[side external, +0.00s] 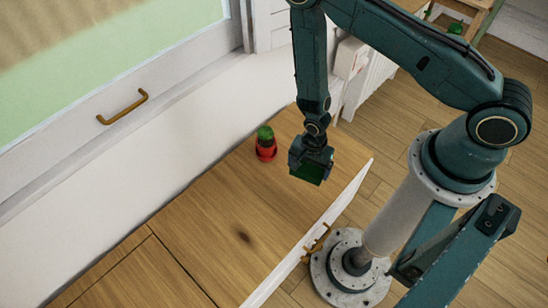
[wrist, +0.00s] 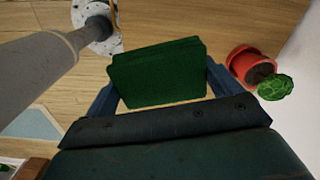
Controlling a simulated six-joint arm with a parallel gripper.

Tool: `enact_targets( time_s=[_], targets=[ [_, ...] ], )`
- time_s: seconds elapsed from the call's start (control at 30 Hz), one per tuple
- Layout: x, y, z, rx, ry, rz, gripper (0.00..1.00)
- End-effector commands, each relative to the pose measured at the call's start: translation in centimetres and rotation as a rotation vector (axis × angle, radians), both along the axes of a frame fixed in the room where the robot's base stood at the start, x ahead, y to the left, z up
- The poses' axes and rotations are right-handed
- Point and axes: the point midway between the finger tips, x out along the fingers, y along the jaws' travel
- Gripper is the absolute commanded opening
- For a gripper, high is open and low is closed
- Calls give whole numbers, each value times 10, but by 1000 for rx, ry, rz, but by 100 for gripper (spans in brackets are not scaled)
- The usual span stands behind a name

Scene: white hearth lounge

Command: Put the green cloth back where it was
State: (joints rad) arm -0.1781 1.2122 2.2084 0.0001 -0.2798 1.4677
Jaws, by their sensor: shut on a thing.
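The green cloth (wrist: 158,74) is a dark green folded piece between the two fingers of my gripper (wrist: 160,88) in the wrist view. My gripper is shut on it. In the side view, my gripper (side external: 311,166) points down above the right end of the wooden top, with a bit of the green cloth (side external: 308,174) showing under it. The cloth seems to be a little above the wood, but I cannot tell the exact gap.
A red pot (side external: 266,151) with a green plant stands on the wooden top (side external: 200,235), just left of my gripper; it also shows in the wrist view (wrist: 247,62). A dark spot (side external: 243,237) marks the wood. The wooden top's front and left are clear. A white wall runs behind.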

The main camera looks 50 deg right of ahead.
Motion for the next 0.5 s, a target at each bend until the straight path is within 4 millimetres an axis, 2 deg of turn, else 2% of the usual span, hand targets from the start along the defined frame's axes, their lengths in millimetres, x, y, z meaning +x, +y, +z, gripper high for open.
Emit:
enact_targets(
  time_s=[0.03,0.2,0.5],
  targets=[
    [1,-11,9,0,-1,-53,69],
    [1,-35,29,1,-2,-185,69],
    [-1,-53,42,0,0,-282,69]
  ],
)
